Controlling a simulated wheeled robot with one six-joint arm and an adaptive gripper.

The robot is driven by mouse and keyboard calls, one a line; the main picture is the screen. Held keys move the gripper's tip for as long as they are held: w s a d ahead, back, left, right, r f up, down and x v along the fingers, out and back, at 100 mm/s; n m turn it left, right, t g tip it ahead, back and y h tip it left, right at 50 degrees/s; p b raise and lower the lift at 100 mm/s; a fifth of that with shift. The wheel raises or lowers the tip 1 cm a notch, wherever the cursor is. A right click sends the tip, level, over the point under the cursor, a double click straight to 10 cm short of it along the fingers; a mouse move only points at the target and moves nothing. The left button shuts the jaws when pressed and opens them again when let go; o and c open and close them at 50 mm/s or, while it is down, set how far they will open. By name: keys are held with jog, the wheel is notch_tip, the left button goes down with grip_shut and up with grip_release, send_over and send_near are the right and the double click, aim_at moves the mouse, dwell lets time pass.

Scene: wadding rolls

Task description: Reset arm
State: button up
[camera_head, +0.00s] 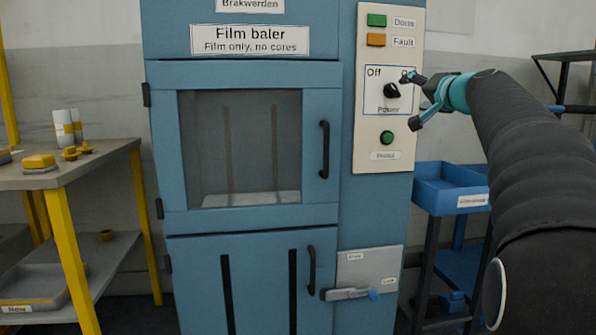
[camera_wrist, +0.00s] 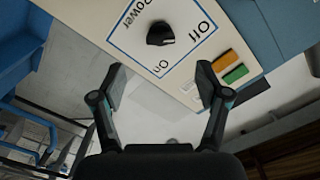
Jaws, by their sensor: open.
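My gripper (camera_head: 412,98) is at the end of my dark sleeved arm, in front of the control panel of the blue film baler. In the wrist view my gripper (camera_wrist: 160,85) has its two fingers spread wide with nothing between them. The black power knob (camera_head: 391,90) sits on the cream panel (camera_head: 372,140) and also shows in the wrist view (camera_wrist: 160,34), beyond the fingertips and apart from them. In the head view my gripper is just right of the knob. The lower part of my arm is out of view.
The film baler (camera_head: 156,120) has a closed windowed upper door (camera_head: 245,216) and a closed lower door. A workbench (camera_head: 100,160) with yellow legs stands left. A blue tray (camera_head: 430,195) on a stand is at right, partly behind my arm.

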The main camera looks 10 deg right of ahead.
notch_tip(320, 180, down, 13)
jog(key=g, duration=0.4)
jog(key=s+a+f+n+g+p, duration=0.1)
jog(key=s+a+f+g, duration=0.15)
jog(key=s+f, duration=0.3)
jog(key=s+a+f+n+g, duration=0.1)
jog(key=s+a+f+g, duration=0.1)
jog(key=s+a+f, duration=0.3)
jog(key=s+a+f+n+g+p, duration=0.1)
jog(key=s+a+f, duration=0.3)
jog(key=s, duration=0.5)
jog(key=s+a+f+n+g+p, duration=0.1)
jog(key=s+a+f+n+p, duration=0.2)
jog(key=s+a, duration=0.3)
jog(key=s+a+f+n+g+p, duration=0.1)
jog(key=s+a+f, duration=0.4)
jog(key=s, duration=0.8)
jog(key=shift+a+n+g+h+p, duration=0.15)
jog(key=shift+n+g+h+p, duration=0.2)
jog(key=shift+n+p, duration=0.4)
